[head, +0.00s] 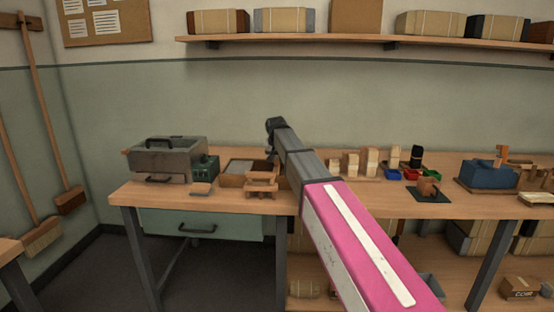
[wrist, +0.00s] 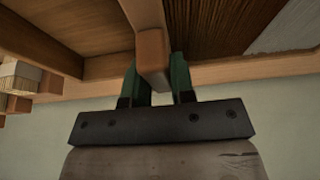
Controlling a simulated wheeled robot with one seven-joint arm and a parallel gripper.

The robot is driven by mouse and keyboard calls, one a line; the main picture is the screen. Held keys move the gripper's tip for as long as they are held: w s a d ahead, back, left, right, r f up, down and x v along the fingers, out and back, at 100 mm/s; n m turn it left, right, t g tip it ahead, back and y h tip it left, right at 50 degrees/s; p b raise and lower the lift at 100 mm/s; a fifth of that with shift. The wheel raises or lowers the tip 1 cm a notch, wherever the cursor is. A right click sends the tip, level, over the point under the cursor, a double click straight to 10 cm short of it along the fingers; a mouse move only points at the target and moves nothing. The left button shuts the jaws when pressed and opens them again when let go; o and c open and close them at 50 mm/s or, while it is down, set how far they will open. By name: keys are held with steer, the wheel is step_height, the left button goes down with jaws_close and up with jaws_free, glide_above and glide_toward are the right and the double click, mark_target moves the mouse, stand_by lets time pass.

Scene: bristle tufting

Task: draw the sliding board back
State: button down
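In the head view, a wooden tray (head: 232,181) with a grey panel lies on the bench left of centre, with a small wooden frame (head: 262,179) at its right front. I cannot tell which part is the sliding board. My gripper (wrist: 161,85) shows in the wrist view with two green fingers on either side of a light wooden bar (wrist: 153,55). The bar fills the space between the fingers, which look shut on it. Behind it are a dark brown grained surface (wrist: 208,28) and a pale grey one (wrist: 285,30).
A grey metal box (head: 168,160) and a small green box (head: 206,168) stand left of the tray. The bench's front left is fairly clear.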

steer(key=d, duration=1.4)
steer(key=shift+s+d, duration=0.2)
steer(key=shift+s, duration=0.05)
steer(key=c, duration=1)
jaws_free()
steer(key=shift+d, duration=0.15)
steer(key=shift+o, duration=0.2)
steer(key=shift+r, duration=0.1)
steer(key=v, duration=1)
steer(key=shift+r, duration=0.3)
steer(key=shift+s, duration=0.2)
